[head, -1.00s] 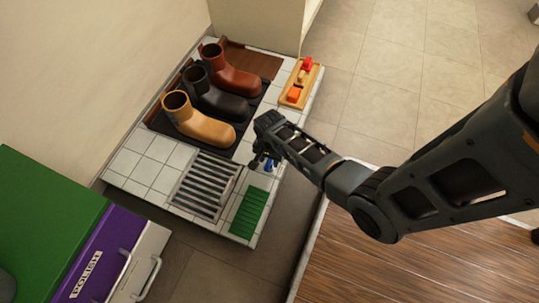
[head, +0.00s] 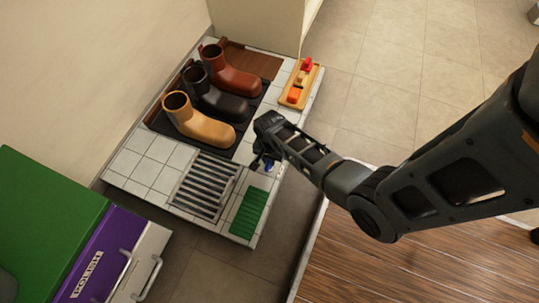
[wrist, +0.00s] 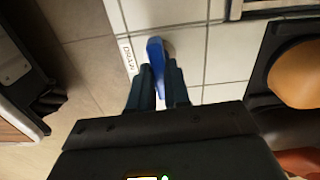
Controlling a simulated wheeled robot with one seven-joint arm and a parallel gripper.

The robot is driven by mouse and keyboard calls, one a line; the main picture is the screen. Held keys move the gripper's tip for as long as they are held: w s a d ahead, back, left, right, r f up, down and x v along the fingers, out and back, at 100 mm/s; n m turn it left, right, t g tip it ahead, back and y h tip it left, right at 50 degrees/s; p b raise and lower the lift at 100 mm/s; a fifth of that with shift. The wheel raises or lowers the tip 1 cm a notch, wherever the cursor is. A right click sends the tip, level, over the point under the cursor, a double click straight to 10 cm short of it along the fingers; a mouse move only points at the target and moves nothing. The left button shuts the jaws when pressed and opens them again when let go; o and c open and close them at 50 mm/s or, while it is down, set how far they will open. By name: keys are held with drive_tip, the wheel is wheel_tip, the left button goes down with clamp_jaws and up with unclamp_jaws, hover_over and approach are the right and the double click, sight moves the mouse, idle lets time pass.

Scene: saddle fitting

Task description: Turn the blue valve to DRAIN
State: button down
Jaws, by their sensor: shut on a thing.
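The blue valve (head: 268,166) sits on the white tiled platform, near the grate and the green ribbed mat. In the wrist view its blue handle (wrist: 155,50) stands between my two dark fingers, its upper end touching or close to the edge of a white label (wrist: 127,62). The label carries small dark letters that seem to read DRAIN. My gripper (head: 263,162) is shut on the blue handle, and it also shows in the wrist view (wrist: 158,85). The lower part of the handle is hidden between the fingers.
A metal grate (head: 203,186) and a green ribbed mat (head: 249,212) lie beside the valve. Three boots, the nearest one tan (head: 200,122), stand on a black tray behind. A wooden board (head: 298,86) with red and orange pieces is at the platform's far right.

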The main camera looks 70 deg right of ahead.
drive_tip(key=n+p, duration=0.2)
drive_tip(key=n, duration=0.2)
drive_tip(key=shift+r+n, duration=0.1)
drive_tip(key=shift+n, duration=0.2)
drive_tip(key=n+p, duration=0.2)
drive_tip(key=n, duration=0.7)
drive_tip(key=shift+p, duration=0.35)
drive_tip(key=shift+n, duration=1.9)
drive_tip(key=c, duration=1.1)
unclamp_jaws()
